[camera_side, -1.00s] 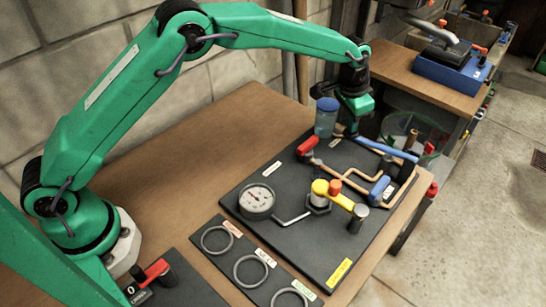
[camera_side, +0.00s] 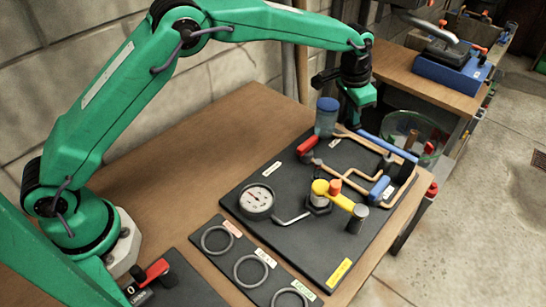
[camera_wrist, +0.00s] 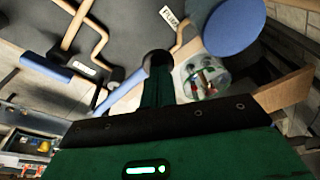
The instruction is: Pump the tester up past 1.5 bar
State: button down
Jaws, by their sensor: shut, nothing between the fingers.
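The tester is a dark board (camera_side: 262,190) on the wooden bench. It carries a round white gauge (camera_side: 257,199) whose fine reading is too small to make out. A long blue pump lever (camera_side: 385,147) lies at the board's far right, its left end raised. It also shows in the wrist view (camera_wrist: 112,92), beside the fingers. My gripper (camera_side: 352,126) is shut and empty at the left end of the lever. In the wrist view the dark fingertips (camera_wrist: 157,60) hide part of the lever; whether they touch it I cannot tell.
A blue-capped clear reservoir (camera_side: 326,117) stands close left of my gripper. Red (camera_side: 307,145), blue (camera_side: 379,188) and yellow (camera_side: 340,195) handles sit on the board. A clear bin (camera_side: 425,135) stands beyond the bench edge.

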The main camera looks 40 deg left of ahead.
jog(key=shift+f, duration=1.65)
jog(key=shift+r, duration=1.65)
jog(key=shift+r, duration=3.05)
